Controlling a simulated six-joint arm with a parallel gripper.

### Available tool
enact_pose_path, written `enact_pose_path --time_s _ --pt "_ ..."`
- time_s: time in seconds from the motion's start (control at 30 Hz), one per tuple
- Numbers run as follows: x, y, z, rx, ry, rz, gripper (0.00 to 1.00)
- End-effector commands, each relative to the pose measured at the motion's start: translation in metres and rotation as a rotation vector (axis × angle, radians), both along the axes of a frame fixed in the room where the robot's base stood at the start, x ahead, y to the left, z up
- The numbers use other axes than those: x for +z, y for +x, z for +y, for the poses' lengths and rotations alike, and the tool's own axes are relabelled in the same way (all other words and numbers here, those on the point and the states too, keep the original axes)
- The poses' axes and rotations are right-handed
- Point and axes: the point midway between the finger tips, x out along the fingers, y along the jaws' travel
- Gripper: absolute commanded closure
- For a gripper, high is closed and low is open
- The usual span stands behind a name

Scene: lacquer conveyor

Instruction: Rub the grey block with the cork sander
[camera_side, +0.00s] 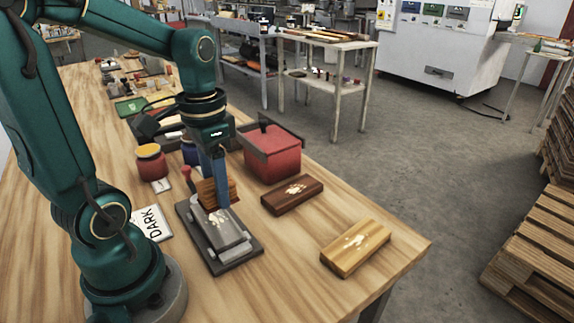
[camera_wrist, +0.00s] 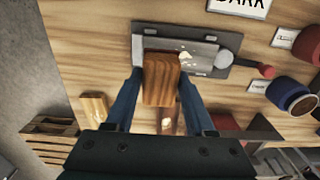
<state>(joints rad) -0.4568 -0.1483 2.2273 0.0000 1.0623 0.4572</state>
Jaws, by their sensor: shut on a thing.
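The grey block (camera_side: 229,232) has pale patches on top and lies in a dark clamp plate (camera_side: 236,263) with a red-knobbed handle (camera_side: 186,172). It also shows in the wrist view (camera_wrist: 205,52). In the wrist view the sander overlaps part of the grey block. I cannot tell whether they touch.
A dark brown block (camera_side: 292,195) and a yellowish block (camera_side: 355,248) lie to the right, both with pale patches. A red box (camera_side: 273,155) stands behind. A red jar (camera_side: 152,163) and a "DARK" card (camera_side: 152,223) are to the left.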

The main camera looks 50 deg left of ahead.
Motion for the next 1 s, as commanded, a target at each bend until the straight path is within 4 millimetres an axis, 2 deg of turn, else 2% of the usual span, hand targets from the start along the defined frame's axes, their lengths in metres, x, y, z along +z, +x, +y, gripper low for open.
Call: enact_pose_path --time_s 0.67,0.77,0.8,0.83,1.0 --pt "-0.06 -0.001 -0.001 0.0 -0.003 0.005 0.9" --pt "-0.075 -0.002 -0.001 0.0 -0.005 0.011 0.9" --pt "-0.078 0.0 0.001 0.003 -0.003 0.005 0.98" --pt "-0.073 0.001 0.006 0.004 0.001 -0.002 0.98" --pt "-0.075 0.001 0.022 0.006 0.0 0.0 1.0"
